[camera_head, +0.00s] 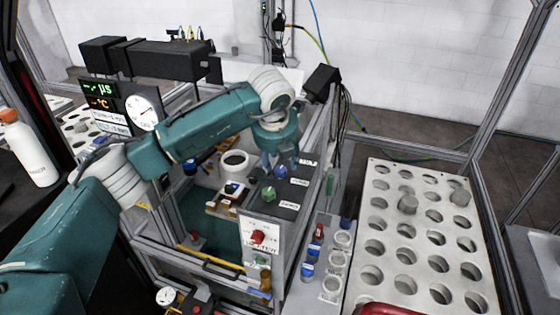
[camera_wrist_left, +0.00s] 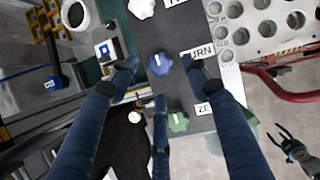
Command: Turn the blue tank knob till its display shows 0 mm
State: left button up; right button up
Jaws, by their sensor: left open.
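The blue knob (camera_wrist_left: 160,65), with a white mark on top, sits on a dark panel in the left wrist view. My left gripper (camera_wrist_left: 159,75) is open, with two dark blue fingers on either side of the knob and the third below it. I cannot tell whether they touch it. In the head view my left gripper (camera_head: 277,168) points down over the panel and largely covers the knob. No readout in mm can be made out in either view.
A green knob (camera_wrist_left: 178,122) and a white knob (camera_wrist_left: 141,8) flank the blue one on the panel. A red knob (camera_head: 258,237) is on the front plate. A white rack with round holes (camera_head: 388,215) stands to the right. A display (camera_head: 98,90) marked µS and °C is at left.

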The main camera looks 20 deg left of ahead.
aim_at(281, 168)
pick_arm(q)
jog(key=x, duration=0.2)
jog(key=shift+w+f+p, duration=0.3)
jog(key=shift+w+p, duration=0.05)
jog(key=shift+w, duration=0.05)
jog(key=shift+f, duration=0.25)
jog(key=shift+s, duration=0.15)
pick_arm(e)
jog(key=shift+r, duration=0.8)
pick_arm(q)
jog(key=shift+f, duration=0.1)
